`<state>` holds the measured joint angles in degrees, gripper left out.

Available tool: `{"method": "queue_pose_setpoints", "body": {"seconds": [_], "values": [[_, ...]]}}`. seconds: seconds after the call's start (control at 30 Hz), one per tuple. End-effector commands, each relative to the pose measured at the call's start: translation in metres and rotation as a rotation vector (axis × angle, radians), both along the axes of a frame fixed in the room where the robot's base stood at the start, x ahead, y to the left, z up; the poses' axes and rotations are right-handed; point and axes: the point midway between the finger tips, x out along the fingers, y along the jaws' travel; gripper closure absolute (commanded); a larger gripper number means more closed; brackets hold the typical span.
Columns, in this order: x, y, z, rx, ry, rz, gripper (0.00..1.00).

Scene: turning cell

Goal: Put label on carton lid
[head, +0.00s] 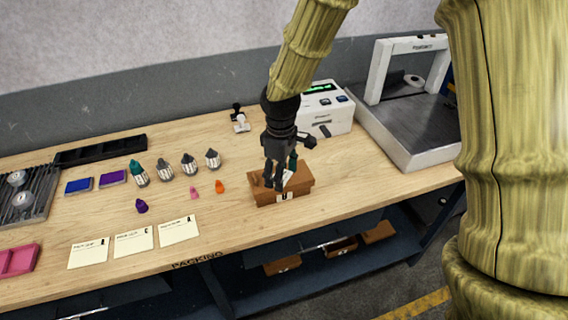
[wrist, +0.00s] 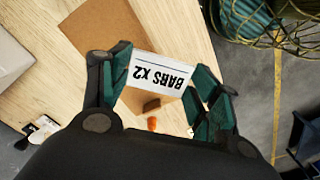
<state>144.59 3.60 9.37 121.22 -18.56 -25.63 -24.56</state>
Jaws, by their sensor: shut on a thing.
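My gripper (head: 277,180) is over the brown carton (head: 298,187), pointing down, with its fingers close to the lid. In the wrist view its teal fingers (wrist: 158,84) are shut on a white label (wrist: 158,73) printed "BARS x2", gripped at its two ends. The label also shows as a small white patch between the fingers in the head view (head: 287,176). The carton is partly behind the label in the wrist view (wrist: 102,28). I cannot tell whether the label touches the lid. The fingers hide part of the lid.
A white label printer (head: 325,112) stands behind the carton, and a grey scale (head: 415,125) with a white frame is at right. The front edge is close.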

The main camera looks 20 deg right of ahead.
Motion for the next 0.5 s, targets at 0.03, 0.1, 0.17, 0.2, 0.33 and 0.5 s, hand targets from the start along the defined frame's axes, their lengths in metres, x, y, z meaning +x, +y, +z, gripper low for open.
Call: {"method": "queue_pose_setpoints", "body": {"seconds": [0.03,0.1,0.17,0.2,0.33,0.5], "values": [[0.010,-0.004,0.002,0.001,0.000,-0.003,0.46],[0.021,-0.009,0.001,0.001,0.000,-0.002,0.46],[0.028,-0.014,-0.001,0.001,-0.001,-0.002,0.46],[0.033,-0.016,-0.001,0.001,-0.001,-0.002,0.46],[0.041,-0.019,-0.003,0.001,-0.001,-0.002,0.46],[0.050,-0.024,-0.005,0.000,0.001,-0.003,0.46]]}}
